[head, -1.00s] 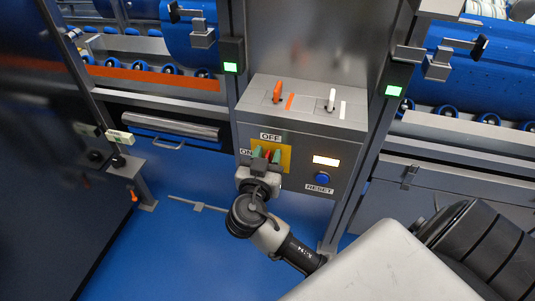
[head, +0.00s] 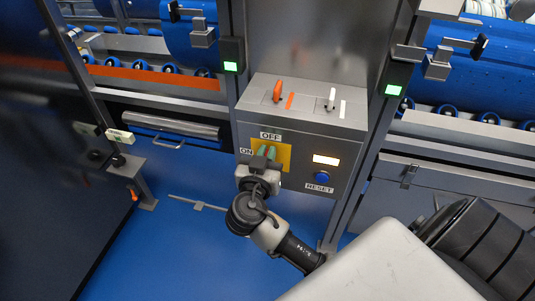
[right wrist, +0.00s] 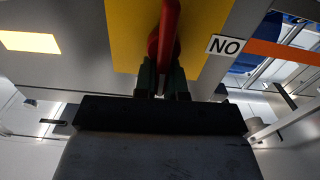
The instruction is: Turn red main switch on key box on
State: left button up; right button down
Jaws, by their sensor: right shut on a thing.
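The key box (head: 345,160) is a grey cabinet with a yellow plate (head: 286,158) on its front, labelled OFF above and ON at the left. My right gripper (head: 266,153) is at this plate, its green-tipped fingers closed together. In the right wrist view the red main switch (right wrist: 167,30) stands out against the yellow plate, with its lower end between the fingers (right wrist: 163,80). The gripper is shut on this red handle. The ON label also shows upside down in the right wrist view, to the right of the handle. My left gripper is not in view.
On the box top are an orange-handled key (head: 278,91) and a white-handled one (head: 331,99). A blue RESET button (head: 322,178) and a lit panel (head: 326,160) are right of the yellow plate. Posts with green lights flank the box. Blue floor lies below.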

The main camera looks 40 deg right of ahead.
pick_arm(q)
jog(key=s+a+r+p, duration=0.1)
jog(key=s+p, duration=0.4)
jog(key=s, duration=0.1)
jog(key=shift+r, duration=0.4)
pick_arm(e)
jog(key=shift+w+a+f+n, duration=0.35)
jog(key=shift+f+n, duration=0.25)
jog(key=shift+n, duration=2.3)
jog(key=shift+w+a+f+n, duration=0.3)
jog(key=shift+f+n, duration=0.3)
jog(key=shift+n, duration=2.3)
jog(key=shift+w+a+f+n, duration=0.35)
jog(key=shift+f+n, duration=0.25)
jog(key=shift+n, duration=2.3)
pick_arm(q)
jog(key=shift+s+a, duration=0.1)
pick_arm(e)
jog(key=c, duration=1.2)
grip_release()
jog(key=shift+d, duration=0.1)
jog(key=shift+r, duration=0.15)
